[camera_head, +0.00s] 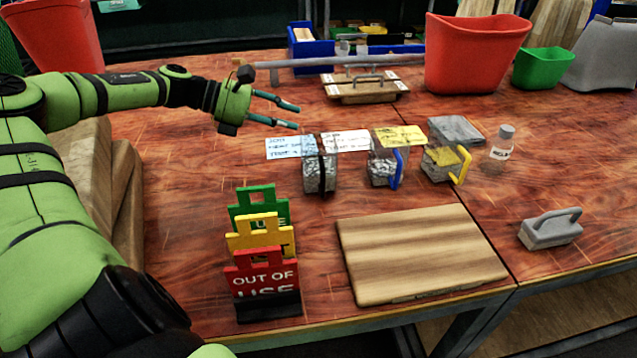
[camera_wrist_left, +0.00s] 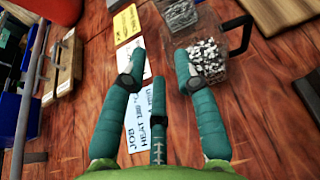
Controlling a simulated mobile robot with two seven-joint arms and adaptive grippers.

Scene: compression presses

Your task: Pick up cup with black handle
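The cup with the black handle (camera_head: 321,176) stands upright on the table, clear-walled and filled with grey-white bits. In the left wrist view the cup (camera_wrist_left: 207,62) is at the upper right, its black handle pointing right. My left gripper (camera_head: 298,116) is open and empty, behind and left of the cup in the head view. In the left wrist view the left gripper's fingers (camera_wrist_left: 157,75) are spread over the paper labels, with the right finger close to the cup; I cannot tell if they touch. My right gripper is not in view.
Cups with a blue handle (camera_head: 384,170) and a yellow handle (camera_head: 443,163) stand to the right. A bottle (camera_head: 502,145), wooden board (camera_head: 420,252), sign stand (camera_head: 266,306) and grey handled block (camera_head: 551,230) are around. A metal bar (camera_head: 340,60) runs behind.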

